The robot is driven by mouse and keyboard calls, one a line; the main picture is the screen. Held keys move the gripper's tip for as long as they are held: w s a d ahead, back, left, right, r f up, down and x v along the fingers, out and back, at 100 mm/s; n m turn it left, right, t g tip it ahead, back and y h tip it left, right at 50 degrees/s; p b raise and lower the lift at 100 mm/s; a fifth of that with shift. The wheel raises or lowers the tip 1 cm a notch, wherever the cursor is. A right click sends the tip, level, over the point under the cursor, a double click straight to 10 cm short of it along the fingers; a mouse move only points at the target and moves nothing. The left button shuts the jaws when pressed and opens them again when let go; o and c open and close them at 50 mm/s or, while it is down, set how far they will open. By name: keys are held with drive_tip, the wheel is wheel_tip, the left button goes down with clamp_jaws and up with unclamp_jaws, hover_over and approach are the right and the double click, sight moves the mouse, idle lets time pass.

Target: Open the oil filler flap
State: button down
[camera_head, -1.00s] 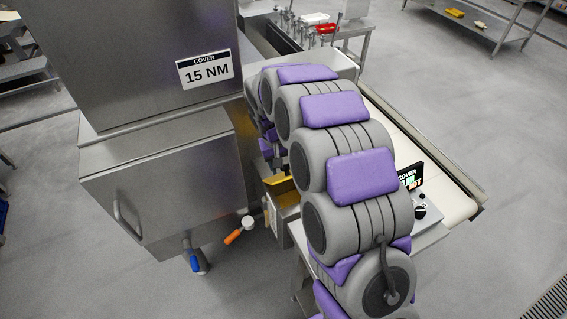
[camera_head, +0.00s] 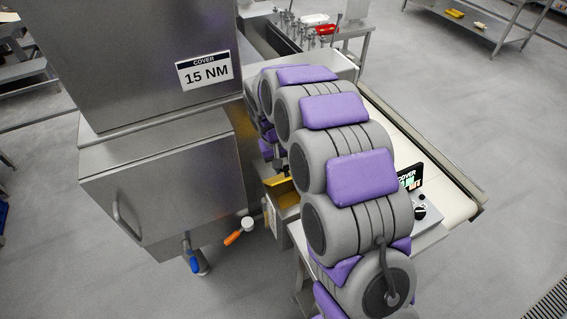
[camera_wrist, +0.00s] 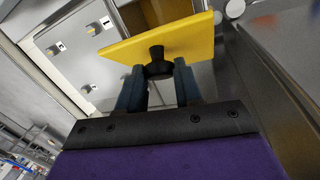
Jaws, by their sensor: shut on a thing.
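The flap (camera_wrist: 190,38) is a flat yellow plate with a black knob (camera_wrist: 157,66), at the top middle of the wrist view. My gripper (camera_wrist: 160,78) has its two dark blue fingers on either side of the knob, shut on it. In the head view a yellow plate (camera_head: 277,180) shows just left of my arm, above a small metal box (camera_head: 298,237) with more yellow inside. My gripper is hidden or too small to make out there. The flap looks tilted, but its exact angle is unclear.
A large steel machine (camera_head: 160,190) labelled 15 NM stands close on the left. An orange-handled valve (camera_head: 233,238) and a blue-handled one (camera_head: 198,262) stick out below it. A conveyor belt (camera_head: 455,200) runs along the right of my arm. Open floor lies beyond it.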

drive_tip(key=p, duration=0.1)
drive_tip(key=w+g+p, duration=0.1)
drive_tip(key=p, duration=0.1)
drive_tip(key=shift+w+a+r+h, duration=0.1)
drive_tip(key=shift+a+r+h, duration=0.15)
drive_tip(key=shift+r+h, duration=0.1)
drive_tip(key=shift+w+a+g+p, duration=0.4)
drive_tip(key=shift+w+g+p, duration=0.45)
drive_tip(key=shift+p, duration=0.6)
drive_tip(key=c, duration=0.7)
unclamp_jaws()
drive_tip(key=shift+a, duration=0.1)
drive_tip(key=shift+c, duration=0.2)
drive_tip(key=shift+r, duration=0.1)
drive_tip(key=p+v, duration=0.1)
drive_tip(key=v, duration=1)
drive_tip(key=shift+w+a+r+p, duration=0.15)
drive_tip(key=shift+a+r+p, duration=0.15)
drive_tip(key=shift+a+p, duration=0.1)
